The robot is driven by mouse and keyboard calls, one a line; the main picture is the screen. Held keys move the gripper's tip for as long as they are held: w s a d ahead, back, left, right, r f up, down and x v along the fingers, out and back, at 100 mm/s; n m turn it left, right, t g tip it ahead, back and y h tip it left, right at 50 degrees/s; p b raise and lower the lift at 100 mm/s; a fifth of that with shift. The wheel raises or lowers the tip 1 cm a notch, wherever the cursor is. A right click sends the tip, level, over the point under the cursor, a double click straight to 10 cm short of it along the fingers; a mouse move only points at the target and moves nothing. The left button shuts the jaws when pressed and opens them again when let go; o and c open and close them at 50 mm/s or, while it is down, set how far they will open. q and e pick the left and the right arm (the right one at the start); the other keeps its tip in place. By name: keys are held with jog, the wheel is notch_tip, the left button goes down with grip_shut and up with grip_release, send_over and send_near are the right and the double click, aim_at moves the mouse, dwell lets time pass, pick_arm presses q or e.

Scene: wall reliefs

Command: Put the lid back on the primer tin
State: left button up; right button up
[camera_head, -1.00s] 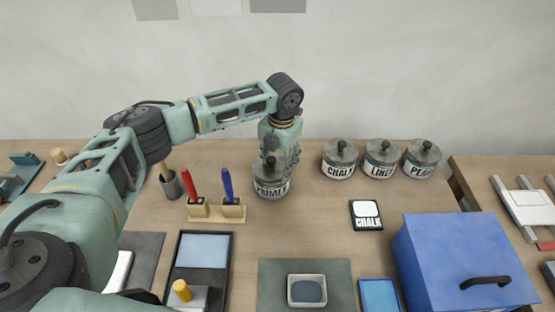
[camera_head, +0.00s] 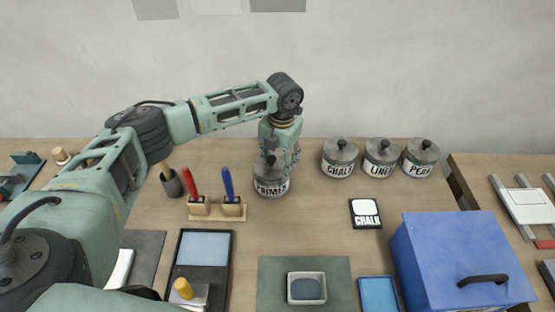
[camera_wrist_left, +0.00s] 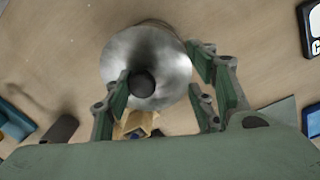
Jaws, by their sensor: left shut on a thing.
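The primer tin (camera_head: 270,188) is a grey metal can with a white label, standing on the bench towards the back. Its grey lid (camera_wrist_left: 165,80), with a dark round knob (camera_wrist_left: 143,85), shows from above in the left wrist view. The lid sits at the top of the tin; whether it is fully seated cannot be told. My left gripper (camera_head: 278,161) points down over the tin and is shut on the lid. In the left wrist view its fingers (camera_wrist_left: 160,82) stand apart on either side of the knob, and their exact contact is unclear. My right gripper is not in view.
Chalk (camera_head: 339,160), linen-like (camera_head: 381,161) and pearl-like (camera_head: 420,161) labelled tins stand to the right. A holder (camera_head: 217,210) with red- and blue-handled tools is left of the primer tin. A blue box (camera_head: 460,255) stands front right. A chalk card (camera_head: 365,213) lies between.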

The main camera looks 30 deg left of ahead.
pick_arm(q)
jog(key=shift+p, duration=0.35)
dwell(0.6)
jog(key=shift+f+p, duration=0.15)
jog(key=shift+p, duration=0.35)
dwell(1.2)
dwell(0.4)
jog(key=o, duration=1.2)
jog(key=o, duration=0.5)
jog(key=shift+r+p, duration=3.3)
jog(key=shift+r, duration=0.2)
